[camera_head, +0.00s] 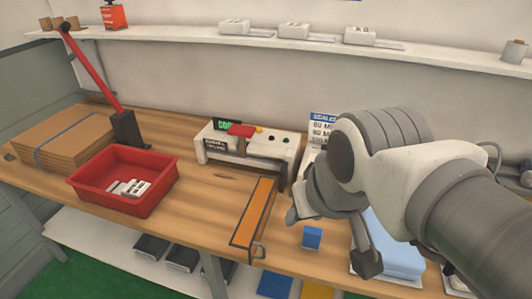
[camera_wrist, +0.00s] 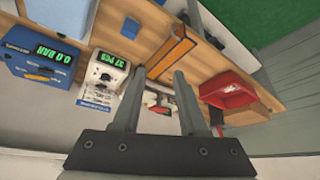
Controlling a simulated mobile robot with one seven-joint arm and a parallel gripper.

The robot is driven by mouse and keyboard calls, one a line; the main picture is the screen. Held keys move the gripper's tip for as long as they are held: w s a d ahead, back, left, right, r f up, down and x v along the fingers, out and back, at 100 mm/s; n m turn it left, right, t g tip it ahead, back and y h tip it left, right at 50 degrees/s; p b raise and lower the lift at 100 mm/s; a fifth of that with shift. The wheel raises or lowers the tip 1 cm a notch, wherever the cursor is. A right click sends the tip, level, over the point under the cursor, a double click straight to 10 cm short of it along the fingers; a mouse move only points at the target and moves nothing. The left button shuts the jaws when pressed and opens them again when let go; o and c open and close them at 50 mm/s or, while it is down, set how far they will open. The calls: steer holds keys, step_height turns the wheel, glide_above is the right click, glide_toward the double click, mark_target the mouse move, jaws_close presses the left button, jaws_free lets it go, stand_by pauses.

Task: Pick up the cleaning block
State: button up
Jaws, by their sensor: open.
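A small blue block (camera_head: 312,237), which I take for the cleaning block, rests on the wooden bench near its front edge. It also shows as a small blue piece near the top of the wrist view (camera_wrist: 131,27). My gripper (camera_head: 330,238) hangs over the bench in the head view, with its two fingers apart on either side of the block in the picture; the height between them cannot be told. In the wrist view my gripper (camera_wrist: 158,74) is open with nothing between its fingers, and the block lies beyond and left of the fingertips.
A light-blue mattress-like pad (camera_head: 402,247) lies right of the block, partly behind my arm. An orange strip (camera_head: 254,212) lies left of it. A white sealing machine (camera_head: 285,146), a red bin (camera_head: 120,160) and cardboard (camera_head: 65,135) stand further left. A blue gauge box (camera_wrist: 38,58) shows in the wrist view.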

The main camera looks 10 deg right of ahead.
steer(key=o, duration=0.4)
steer(key=shift+w, duration=0.1)
steer(key=shift+o, duration=0.2)
steer(key=shift+w+d+f+n, duration=0.15)
steer(key=shift+w+f+n, duration=0.05)
steer(key=shift+w+n, duration=0.15)
steer(key=n+g+y+b, duration=0.1)
steer(key=n+g+b, duration=0.45)
steer(key=n, duration=0.55)
glide_above(310, 239)
steer(key=d, duration=0.2)
step_height(310, 239, down, 14)
steer(key=shift+t, duration=0.25)
steer(key=f, duration=0.3)
steer(key=w+f+b, duration=0.1)
steer(key=f, duration=0.3)
steer(key=f+b, duration=0.1)
steer(key=f, duration=0.3)
steer(key=shift+w+a+f, duration=0.1)
steer(key=shift+w+a, duration=0.1)
steer(key=shift+a, duration=0.2)
steer(key=shift+s+a+f+b, duration=0.15)
steer(key=shift+f+b, duration=0.1)
steer(key=shift+f, duration=1.05)
steer(key=shift+w+a+f+b, duration=0.1)
steer(key=shift+f+b, duration=0.15)
steer(key=shift+f, duration=1.05)
